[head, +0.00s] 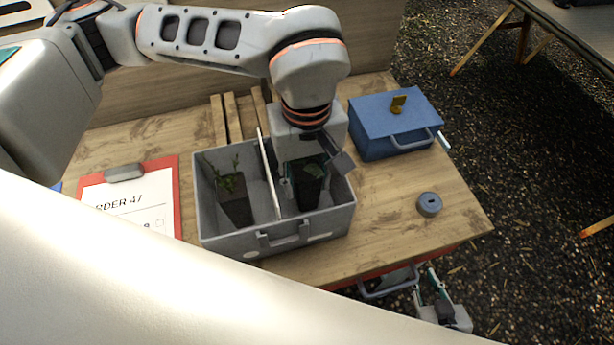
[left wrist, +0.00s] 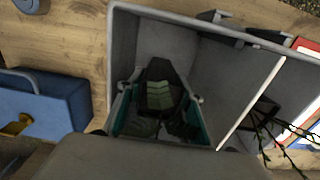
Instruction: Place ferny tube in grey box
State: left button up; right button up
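The grey box (head: 225,236) stands on the wooden table, split by a white divider (head: 268,170). A dark tube with a green fern (head: 309,192) stands in its right compartment; in the left wrist view its fronds (left wrist: 159,95) show between my fingers. My left gripper (head: 314,170) reaches down into that compartment, its fingers apart on either side of the tube and looking open. The left compartment holds a dark tube with a thin, twiggy plant (head: 235,200). My right gripper (head: 431,296) is low, beyond the table's front edge, with its fingers apart and empty.
A blue box (head: 380,120) with a yellow item on its lid stands at the back right. A small blue-grey cylinder (head: 429,204) lies on the right of the table. A red clipboard (head: 168,185) reading "ORDER 47" lies on the left. Wooden slats (head: 235,118) are behind the grey box.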

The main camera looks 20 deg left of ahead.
pick_arm(q)
jog(key=shift+r, duration=0.1)
notch_tip(320, 180, up, 12)
jog(key=shift+f, duration=0.1)
jog(key=shift+r, duration=0.2)
dwell(0.5)
dwell(0.4)
